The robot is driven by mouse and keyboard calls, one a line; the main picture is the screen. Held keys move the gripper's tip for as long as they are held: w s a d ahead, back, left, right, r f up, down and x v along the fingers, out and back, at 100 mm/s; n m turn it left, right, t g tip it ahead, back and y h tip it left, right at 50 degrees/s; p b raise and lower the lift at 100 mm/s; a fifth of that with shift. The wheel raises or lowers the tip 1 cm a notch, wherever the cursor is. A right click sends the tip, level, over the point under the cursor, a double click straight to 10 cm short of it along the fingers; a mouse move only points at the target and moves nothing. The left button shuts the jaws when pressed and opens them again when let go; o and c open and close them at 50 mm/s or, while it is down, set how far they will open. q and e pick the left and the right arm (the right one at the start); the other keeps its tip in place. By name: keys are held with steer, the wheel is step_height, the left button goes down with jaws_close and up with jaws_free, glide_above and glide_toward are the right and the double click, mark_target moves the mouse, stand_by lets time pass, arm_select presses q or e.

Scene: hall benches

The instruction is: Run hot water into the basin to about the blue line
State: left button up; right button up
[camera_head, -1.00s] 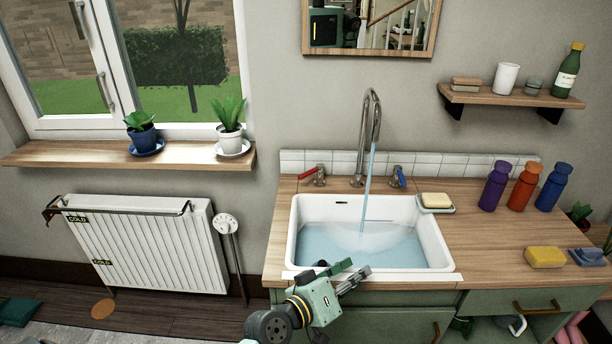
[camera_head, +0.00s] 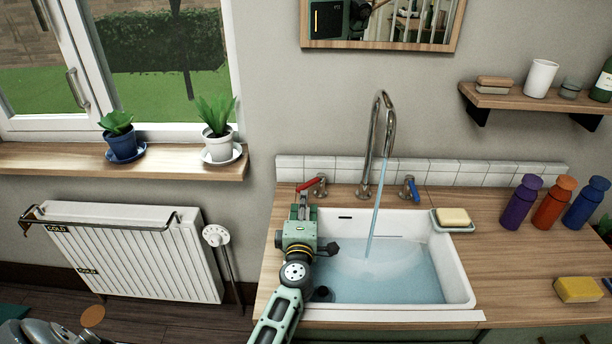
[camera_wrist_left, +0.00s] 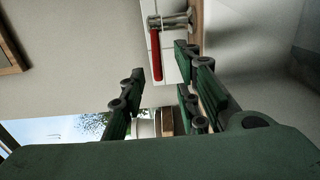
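The white basin (camera_head: 458,278) holds water (camera_head: 385,278) over its floor, and a stream runs into it from the tall chrome spout (camera_head: 388,125). I cannot make out a blue line on its walls. The tap with the red lever (camera_head: 309,184) is left of the spout; the tap with the blue lever (camera_head: 413,188) is right of it. My left gripper (camera_head: 300,207) is just in front of the red lever. In the left wrist view its fingers (camera_wrist_left: 162,78) are apart, with the red lever (camera_wrist_left: 156,55) ahead between them, seemingly not clamped.
A soap dish with yellow soap (camera_head: 453,217) sits on the basin's right rim. Several bottles (camera_head: 551,203) and a yellow sponge (camera_head: 578,290) stand farther right on the wooden counter (camera_head: 510,265). A radiator (camera_head: 135,255) is at left below the potted plants.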

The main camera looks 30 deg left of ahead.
mark_target(305, 185)
arm_select(q)
steer(key=x, duration=0.2)
steer(key=b+x, duration=0.1)
steer(key=x, duration=0.1)
steer(key=shift+w+a+r, duration=0.15)
steer(key=shift+w+r, duration=0.1)
steer(key=shift+w, duration=0.05)
steer(key=shift+b+x, duration=0.3)
steer(key=shift+x, duration=0.85)
steer(key=shift+w+a+f, duration=0.15)
steer(key=shift+w+a, duration=0.05)
steer(key=shift+w, duration=0.15)
steer(key=shift+c, duration=1.2)
steer(key=c, duration=0.4)
jaws_close()
arm_select(e)
steer(key=shift+s+f, duration=0.95)
steer(key=shift+d, duration=0.2)
